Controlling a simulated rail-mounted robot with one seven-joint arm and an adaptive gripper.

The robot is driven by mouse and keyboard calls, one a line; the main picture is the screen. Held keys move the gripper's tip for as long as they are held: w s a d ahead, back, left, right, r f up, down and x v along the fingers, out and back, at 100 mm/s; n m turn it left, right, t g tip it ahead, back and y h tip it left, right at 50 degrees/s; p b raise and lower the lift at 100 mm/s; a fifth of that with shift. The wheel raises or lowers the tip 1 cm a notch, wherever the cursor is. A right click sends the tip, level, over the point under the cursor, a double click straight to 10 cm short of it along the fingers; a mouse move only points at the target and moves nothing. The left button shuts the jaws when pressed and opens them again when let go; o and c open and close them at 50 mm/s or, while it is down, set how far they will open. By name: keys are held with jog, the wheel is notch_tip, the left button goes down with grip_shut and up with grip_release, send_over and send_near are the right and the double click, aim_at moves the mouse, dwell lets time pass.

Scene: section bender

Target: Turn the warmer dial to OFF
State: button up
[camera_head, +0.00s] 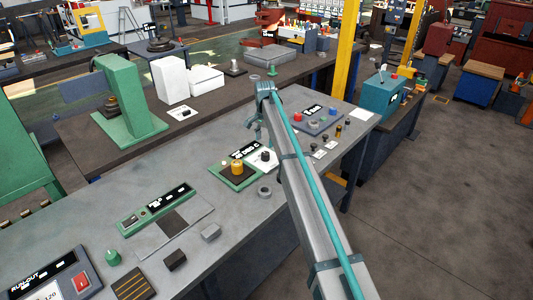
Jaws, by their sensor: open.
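A unit with a green base (221,172) stands on the grey bench, with a brass-coloured cylinder (237,168) on it. At its right is a white plate (262,163) carrying a small dark knob (265,155), which looks like the warmer dial. The black label beside it is too small to read fully, and the dial's setting cannot be made out. My gripper (257,136) hangs from the end of my arm just above and behind this unit, apart from the knob. It is small in view and open, with nothing seen between its fingers.
A panel with red and blue buttons (317,122) lies to the right, with small knobs near it. A green machine (125,95) stands behind.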

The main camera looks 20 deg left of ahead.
aim_at(265, 153)
notch_tip(265, 153, down, 8)
jog(key=shift+r+p, duration=0.1)
jog(key=shift+p, duration=1)
jog(key=c, duration=1.1)
